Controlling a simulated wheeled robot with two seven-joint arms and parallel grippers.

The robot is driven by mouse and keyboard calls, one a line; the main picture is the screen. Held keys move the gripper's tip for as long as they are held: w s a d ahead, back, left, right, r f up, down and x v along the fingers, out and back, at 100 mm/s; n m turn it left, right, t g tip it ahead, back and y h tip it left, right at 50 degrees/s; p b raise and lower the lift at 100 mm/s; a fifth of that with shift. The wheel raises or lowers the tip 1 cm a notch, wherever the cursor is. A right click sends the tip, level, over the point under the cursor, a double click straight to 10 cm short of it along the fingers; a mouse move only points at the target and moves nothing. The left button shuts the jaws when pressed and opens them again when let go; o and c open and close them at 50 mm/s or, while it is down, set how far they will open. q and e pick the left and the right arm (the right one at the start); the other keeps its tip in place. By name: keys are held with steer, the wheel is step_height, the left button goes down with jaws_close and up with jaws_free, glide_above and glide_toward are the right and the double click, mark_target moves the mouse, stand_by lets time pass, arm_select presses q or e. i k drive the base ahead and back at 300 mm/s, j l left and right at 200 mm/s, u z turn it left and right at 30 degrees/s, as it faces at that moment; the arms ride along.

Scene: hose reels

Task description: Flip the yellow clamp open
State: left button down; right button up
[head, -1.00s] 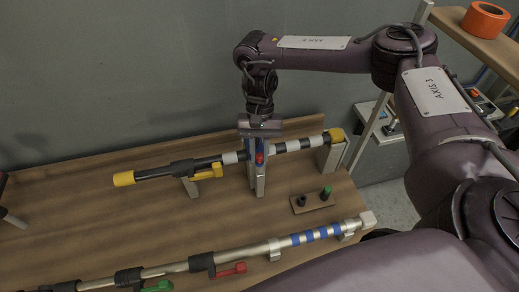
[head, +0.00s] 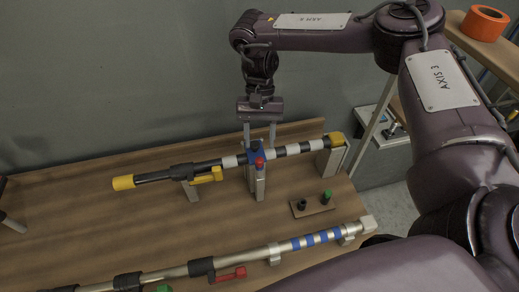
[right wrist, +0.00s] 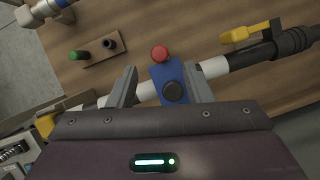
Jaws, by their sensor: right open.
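The yellow clamp (head: 208,176) is a small lever on the dark joint of the black-and-white pole (head: 226,161), left of my right gripper. It lies about along the pole. It also shows at the upper right in the right wrist view (right wrist: 248,32). My right gripper (head: 259,142) is open and points down at the pole. Its fingertips are on either side of the blue block (right wrist: 165,78) with a red knob (right wrist: 159,54). I cannot tell whether they touch it. A dark part with a grey bar at the left edge may be my left gripper (head: 12,222); its jaws are unclear.
The pole rests on grey supports (head: 331,158) and has yellow ends. A silver pole (head: 240,258) with red (head: 230,273) and green (head: 164,288) levers lies in front. A small board (head: 312,206) holds a green and a black peg. The tabletop at left is clear.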

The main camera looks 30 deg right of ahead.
mark_target(216, 175)
steer(key=k, duration=1.5)
